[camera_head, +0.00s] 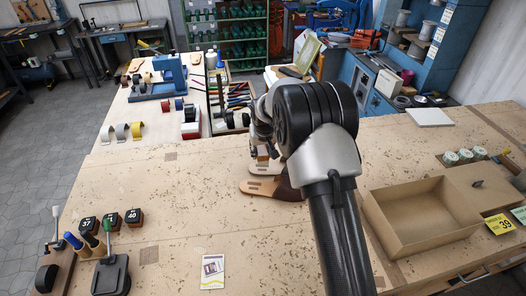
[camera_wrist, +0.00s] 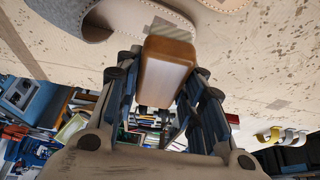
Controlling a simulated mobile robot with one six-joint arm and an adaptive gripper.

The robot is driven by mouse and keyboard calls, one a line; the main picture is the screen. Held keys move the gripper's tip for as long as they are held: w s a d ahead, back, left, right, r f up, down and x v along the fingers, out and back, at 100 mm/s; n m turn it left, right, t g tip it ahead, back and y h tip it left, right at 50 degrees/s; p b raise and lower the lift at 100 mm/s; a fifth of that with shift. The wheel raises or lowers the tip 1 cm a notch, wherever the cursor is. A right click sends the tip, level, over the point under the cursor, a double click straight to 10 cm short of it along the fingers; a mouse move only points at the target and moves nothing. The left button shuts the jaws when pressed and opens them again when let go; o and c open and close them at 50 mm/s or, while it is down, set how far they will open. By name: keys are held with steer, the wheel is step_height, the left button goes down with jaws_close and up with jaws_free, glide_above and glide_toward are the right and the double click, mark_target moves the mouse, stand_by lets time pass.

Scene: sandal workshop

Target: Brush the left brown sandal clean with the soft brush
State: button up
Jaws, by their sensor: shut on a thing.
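My gripper (camera_wrist: 165,88) is shut on a brown wooden block with rounded edges, the soft brush (camera_wrist: 168,70). In the head view my gripper (camera_head: 262,150) is low over the bench, mostly behind my own arm. A brown sandal (camera_head: 258,187) lies flat just below it, with a darker brown part (camera_head: 288,190) beside it, partly covered by my arm. The wrist view shows a stitched sole edge (camera_wrist: 175,12) and a grey part (camera_wrist: 60,14) near the brush. I cannot tell whether the brush touches either.
An open cardboard box (camera_head: 375,222) stands on the bench at right. A card (camera_head: 213,271), black number blocks (camera_head: 110,220) and handled tools (camera_head: 95,243) lie at front left. A tool tray (camera_head: 236,118) and blue press (camera_head: 172,70) stand farther back. The bench left of the sandal is clear.

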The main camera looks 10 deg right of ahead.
steer(key=shift+w+a+f, duration=0.15)
steer(key=shift+a, duration=0.15)
steer(key=shift+f+b, duration=1.6)
steer(key=shift+f, duration=1.3)
steer(key=shift+f+b, duration=0.4)
steer(key=shift+f, duration=0.1)
steer(key=shift+d+r, duration=0.1)
steer(key=shift+w+d, duration=0.25)
steer(key=shift+w, duration=1)
steer(key=shift+s, duration=0.1)
steer(key=shift+s+a+b, duration=0.15)
steer(key=shift+s+b, duration=0.05)
steer(key=shift+s, duration=0.4)
steer(key=shift+s+a+b, duration=0.15)
steer(key=shift+s+b, duration=0.05)
steer(key=shift+s, duration=0.4)
